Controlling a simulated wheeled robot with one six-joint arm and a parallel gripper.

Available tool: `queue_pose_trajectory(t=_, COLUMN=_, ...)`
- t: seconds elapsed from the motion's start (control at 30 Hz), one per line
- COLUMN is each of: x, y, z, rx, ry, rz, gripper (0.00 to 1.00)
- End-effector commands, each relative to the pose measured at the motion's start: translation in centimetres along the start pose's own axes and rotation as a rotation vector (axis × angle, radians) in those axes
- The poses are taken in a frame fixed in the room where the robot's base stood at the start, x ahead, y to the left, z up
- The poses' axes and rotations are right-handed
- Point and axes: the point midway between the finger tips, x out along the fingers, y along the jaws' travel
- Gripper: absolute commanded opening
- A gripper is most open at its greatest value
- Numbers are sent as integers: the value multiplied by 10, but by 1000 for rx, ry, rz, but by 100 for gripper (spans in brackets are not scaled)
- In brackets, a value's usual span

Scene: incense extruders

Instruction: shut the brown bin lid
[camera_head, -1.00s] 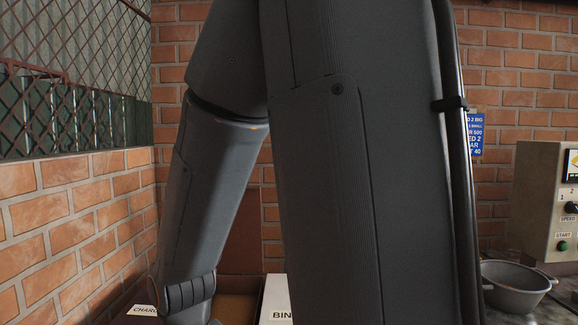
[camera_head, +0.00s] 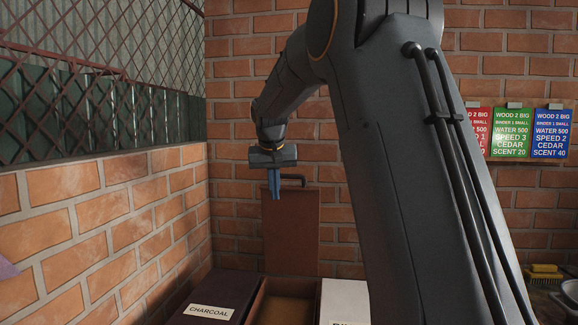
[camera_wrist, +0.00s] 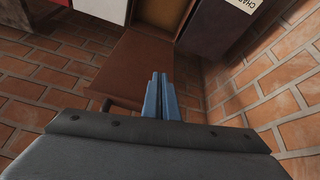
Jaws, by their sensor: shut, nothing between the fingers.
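The brown lid (camera_head: 291,230) stands upright and open against the brick wall at the back of its bin, with a dark handle (camera_head: 294,179) at its top edge. The open brown bin (camera_head: 258,301) shows a tan inside. My gripper (camera_head: 275,204) points down with its blue fingers together and empty, at the upper left part of the lid. In the wrist view my blue fingers (camera_wrist: 161,82) overlap the lid (camera_wrist: 140,62), and the open bin (camera_wrist: 163,14) lies beyond. I cannot tell whether the fingers touch the lid.
A dark bin labelled CHARCOAL (camera_head: 210,297) is closed, left of the brown bin. A white-topped bin (camera_head: 342,296) stands to its right, partly behind my arm. Brick walls close in at left and back. Coloured recipe cards (camera_head: 510,132) hang at right.

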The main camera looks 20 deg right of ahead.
Motion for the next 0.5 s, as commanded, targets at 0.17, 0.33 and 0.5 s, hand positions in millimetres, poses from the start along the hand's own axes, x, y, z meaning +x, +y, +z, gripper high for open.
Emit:
queue_pose_trajectory(t=0.17, x=-51, y=27, z=-90, rx=114, ry=110, rz=40, gripper=0)
queue_pose_trajectory(t=0.33, x=-81, y=44, z=-129, rx=182, ry=167, rz=62, gripper=0)
queue_pose_trajectory(t=0.5, x=-87, y=50, z=-141, rx=202, ry=184, rz=69, gripper=0)
